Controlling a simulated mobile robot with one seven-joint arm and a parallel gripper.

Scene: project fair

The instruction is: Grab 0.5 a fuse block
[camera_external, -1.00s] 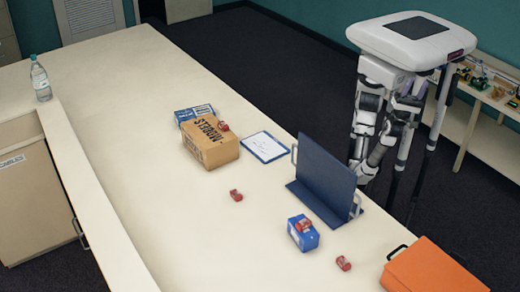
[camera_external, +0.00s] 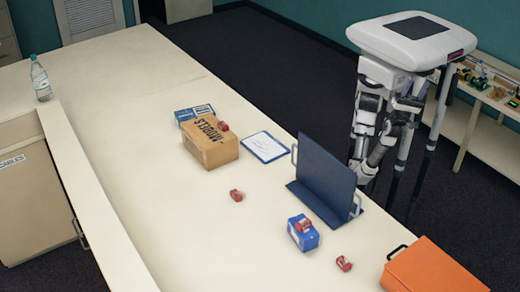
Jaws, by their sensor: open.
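Several small red blocks, which look like the fuse blocks, are spread along the long cream table. One red block (camera_external: 236,195) lies on the bare table top near the middle. Another red block (camera_external: 222,126) sits on the cardboard box, one (camera_external: 304,226) on a small blue box, and one (camera_external: 344,263) on the table near the orange case. My gripper (camera_external: 366,174) hangs low at the table's right side, beyond the upright blue panel and apart from every red block. It is small in view and partly hard to make out; it is open and holds nothing visible.
The upright blue panel (camera_external: 325,180) with handles stands between my arm and the middle of the table (camera_external: 130,130). The cardboard box (camera_external: 210,147), blue box (camera_external: 302,240), clipboard (camera_external: 264,147) and orange case (camera_external: 435,268) also stand there. A bottle (camera_external: 40,80) is far left.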

